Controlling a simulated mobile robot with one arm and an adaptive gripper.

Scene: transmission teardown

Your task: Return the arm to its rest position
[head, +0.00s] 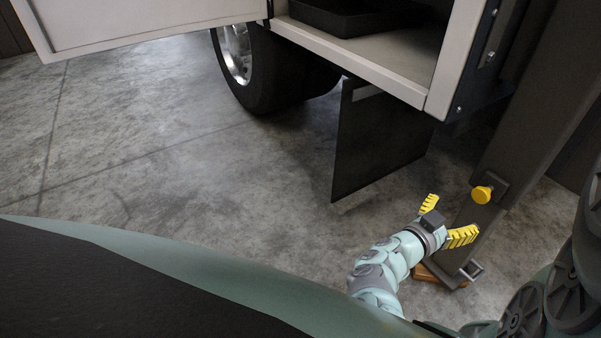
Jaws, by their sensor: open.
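My gripper (447,219) shows in the head view at the lower right, at the end of my pale green and grey arm (388,262). Its two yellow fingers are spread apart with nothing between them. It is held up over the concrete floor, and in the picture its right finger lies close to the dark post. I cannot tell whether the finger touches the post.
A dark post (535,115) with a yellow knob (481,194) stands right of my gripper. A vehicle with an open compartment (385,58), a wheel (262,70) and a black mud flap (375,140) is at the top. The concrete floor (150,140) on the left is clear.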

